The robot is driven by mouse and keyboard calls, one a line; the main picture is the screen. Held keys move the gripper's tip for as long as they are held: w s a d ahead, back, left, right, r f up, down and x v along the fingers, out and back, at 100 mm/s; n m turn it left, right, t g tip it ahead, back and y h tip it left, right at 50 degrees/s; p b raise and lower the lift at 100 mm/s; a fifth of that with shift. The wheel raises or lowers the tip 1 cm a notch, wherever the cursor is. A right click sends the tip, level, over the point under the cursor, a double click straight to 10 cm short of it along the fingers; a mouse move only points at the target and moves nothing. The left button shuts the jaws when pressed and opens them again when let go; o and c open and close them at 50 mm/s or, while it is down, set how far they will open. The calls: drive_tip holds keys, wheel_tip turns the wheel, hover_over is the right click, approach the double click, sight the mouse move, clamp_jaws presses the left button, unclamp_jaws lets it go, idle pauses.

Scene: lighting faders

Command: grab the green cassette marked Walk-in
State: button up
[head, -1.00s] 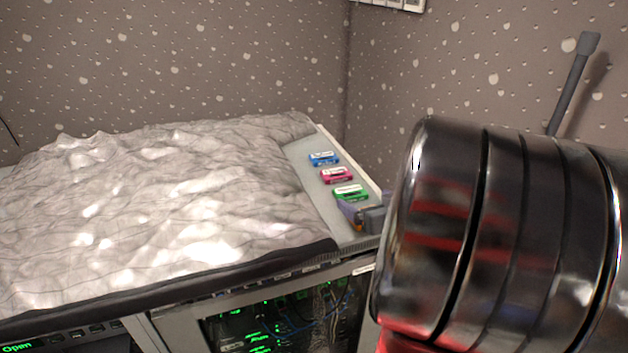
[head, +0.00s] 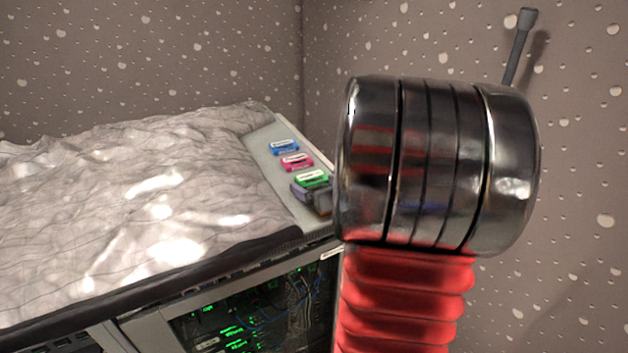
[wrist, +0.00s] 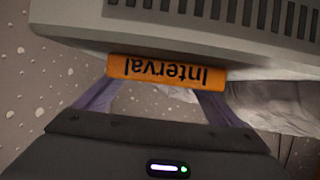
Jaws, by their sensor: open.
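No green cassette shows in the wrist view.
A pink cassette (head: 297,162) and a blue cassette (head: 285,147) lie behind the green one on the pale ledge (head: 262,142). A crumpled grey sheet (head: 110,200) covers the surface to the left. A rack with green lights (head: 245,320) is below. Patterned walls stand behind.

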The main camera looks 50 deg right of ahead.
drive_tip(key=shift+c, duration=0.3)
drive_tip(key=c, duration=1.1)
drive_tip(key=shift+r, duration=0.15)
wheel_tip(320, 180, up, 10)
idle(0.5)
